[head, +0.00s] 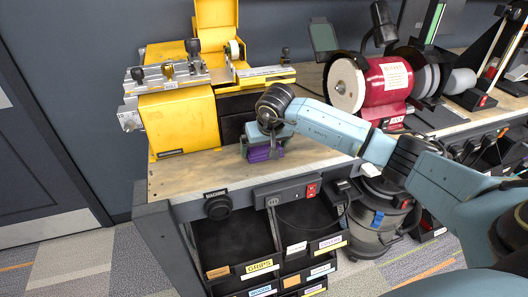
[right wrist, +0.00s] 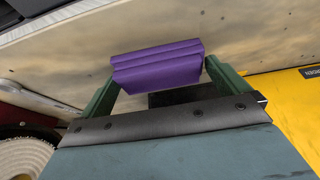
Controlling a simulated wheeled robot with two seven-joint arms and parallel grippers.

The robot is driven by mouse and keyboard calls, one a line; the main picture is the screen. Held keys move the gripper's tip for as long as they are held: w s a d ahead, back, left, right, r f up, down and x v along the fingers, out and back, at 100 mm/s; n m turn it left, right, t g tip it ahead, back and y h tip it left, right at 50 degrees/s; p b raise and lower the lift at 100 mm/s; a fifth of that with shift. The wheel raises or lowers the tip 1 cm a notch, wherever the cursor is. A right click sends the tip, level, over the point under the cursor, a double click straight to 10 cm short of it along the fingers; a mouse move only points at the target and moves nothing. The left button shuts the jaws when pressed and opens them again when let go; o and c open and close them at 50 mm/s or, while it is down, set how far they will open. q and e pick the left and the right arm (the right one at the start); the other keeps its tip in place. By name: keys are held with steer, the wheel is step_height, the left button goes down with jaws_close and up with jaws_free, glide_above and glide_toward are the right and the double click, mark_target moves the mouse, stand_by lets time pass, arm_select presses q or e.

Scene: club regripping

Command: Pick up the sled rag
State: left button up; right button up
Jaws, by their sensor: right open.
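The purple folded rag (head: 262,154) lies on the wooden bench top just right of the yellow machine. My right gripper (head: 265,146) is directly over it, pointing down, and hides part of it. In the right wrist view the rag (right wrist: 158,65) shows as a layered purple block at the fingertips. The green fingers of my right gripper (right wrist: 161,78) are open, one on each side of the rag. I cannot tell whether they touch it. My left gripper is not in view.
The yellow machine (head: 180,120) stands close on the left. A red bench grinder (head: 385,85) stands to the right along the bench (head: 200,178). Open bins (head: 235,243) hang below the bench's front edge. Bare bench top lies in front of the yellow machine.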

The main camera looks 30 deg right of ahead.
mark_target(265, 149)
steer(key=c, duration=0.6)
steer(key=shift+r, duration=0.1)
step_height(265, 149, up, 10)
